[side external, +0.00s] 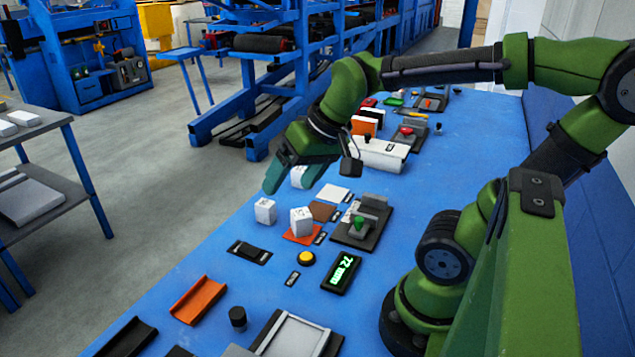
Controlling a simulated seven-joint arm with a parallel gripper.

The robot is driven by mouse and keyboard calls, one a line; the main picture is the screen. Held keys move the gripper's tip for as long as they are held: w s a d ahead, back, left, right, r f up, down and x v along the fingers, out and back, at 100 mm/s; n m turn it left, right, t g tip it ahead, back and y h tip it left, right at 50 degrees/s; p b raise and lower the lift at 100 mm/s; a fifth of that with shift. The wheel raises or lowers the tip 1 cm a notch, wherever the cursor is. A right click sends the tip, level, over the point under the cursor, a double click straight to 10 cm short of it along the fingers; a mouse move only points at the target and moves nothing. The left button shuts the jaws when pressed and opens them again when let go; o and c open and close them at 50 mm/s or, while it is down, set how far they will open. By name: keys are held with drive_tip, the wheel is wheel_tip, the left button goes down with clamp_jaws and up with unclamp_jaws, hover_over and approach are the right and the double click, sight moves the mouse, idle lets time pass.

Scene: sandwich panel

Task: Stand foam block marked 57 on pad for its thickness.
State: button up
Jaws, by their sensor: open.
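Three white foam blocks show in the side external view. One block (265,211) stands on the blue table at the left, one block (301,222) stands on the orange pad (290,238), and one block (297,177) is partly hidden by my gripper. The marks on the blocks are too small to read, so I cannot tell which is 57. A brown pad (322,211) and a white pad (333,193) lie behind the orange one. My gripper (292,178) has teal fingers, is open and points down around or in front of the farthest block; I cannot tell which.
A dark fixture with a green knob (359,226) stands right of the pads. A yellow button (306,258) and a display with green digits (341,273) lie nearer. An orange channel (198,299) and a black knob (238,318) are at front left. A white box (377,154) stands behind.

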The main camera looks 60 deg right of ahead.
drive_tip(key=shift+n+t+y, duration=0.5)
drive_tip(key=shift+n+t, duration=0.1)
drive_tip(key=shift+t, duration=0.1)
drive_tip(key=s+a, duration=0.3)
drive_tip(key=shift+r, duration=0.25)
idle(0.4)
